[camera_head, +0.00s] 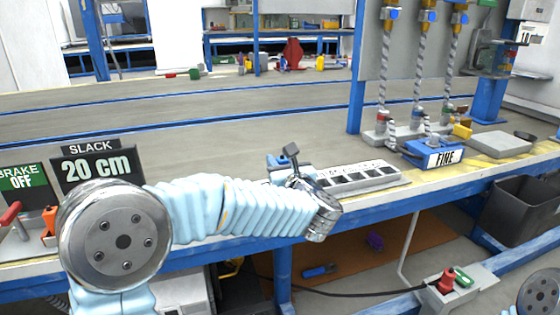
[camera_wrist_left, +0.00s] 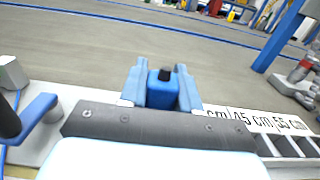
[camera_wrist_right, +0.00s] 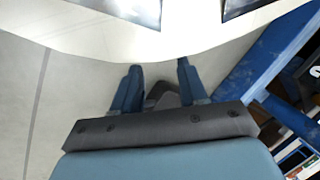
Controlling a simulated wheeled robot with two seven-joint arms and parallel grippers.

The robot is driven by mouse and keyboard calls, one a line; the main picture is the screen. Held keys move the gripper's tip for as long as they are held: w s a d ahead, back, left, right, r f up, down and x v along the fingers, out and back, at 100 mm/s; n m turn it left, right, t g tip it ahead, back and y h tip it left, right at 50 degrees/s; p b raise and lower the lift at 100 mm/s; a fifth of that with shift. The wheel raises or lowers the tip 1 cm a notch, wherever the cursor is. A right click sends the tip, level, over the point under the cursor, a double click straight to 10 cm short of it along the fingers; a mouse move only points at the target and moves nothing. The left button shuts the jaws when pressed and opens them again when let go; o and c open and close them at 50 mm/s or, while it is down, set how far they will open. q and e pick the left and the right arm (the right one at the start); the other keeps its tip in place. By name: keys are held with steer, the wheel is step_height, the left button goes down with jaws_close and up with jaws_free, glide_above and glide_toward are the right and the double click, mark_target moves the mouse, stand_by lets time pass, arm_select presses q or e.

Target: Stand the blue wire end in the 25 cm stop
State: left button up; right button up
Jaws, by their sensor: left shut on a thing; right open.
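My left gripper (camera_wrist_left: 162,78) is shut on the blue wire end, a blue block (camera_wrist_left: 163,93) with a black top, held upright between the fingertips in the left wrist view. In the head view the left gripper (camera_head: 281,162) is at the left end of the white stop strip (camera_head: 352,189). The strip's dark slots run off to the right; labels for 45 cm and 55 cm show in the left wrist view. The 25 cm label and stop cannot be made out, and the block's underside is hidden. My right gripper (camera_wrist_right: 160,82) is open and shows nothing held.
A SLACK 20 cm sign (camera_head: 95,170) and a BRAKE OFF sign (camera_head: 22,190) stand at left. A blue FINE box (camera_head: 432,153) and hanging twisted cables (camera_head: 418,70) are at right. The grey bench top behind the strip is clear. A dark bin (camera_head: 522,208) is at lower right.

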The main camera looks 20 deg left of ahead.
arm_select(q)
steer(key=shift+f, duration=1.8)
steer(key=o, duration=1.1)
steer(key=v, duration=1.4)
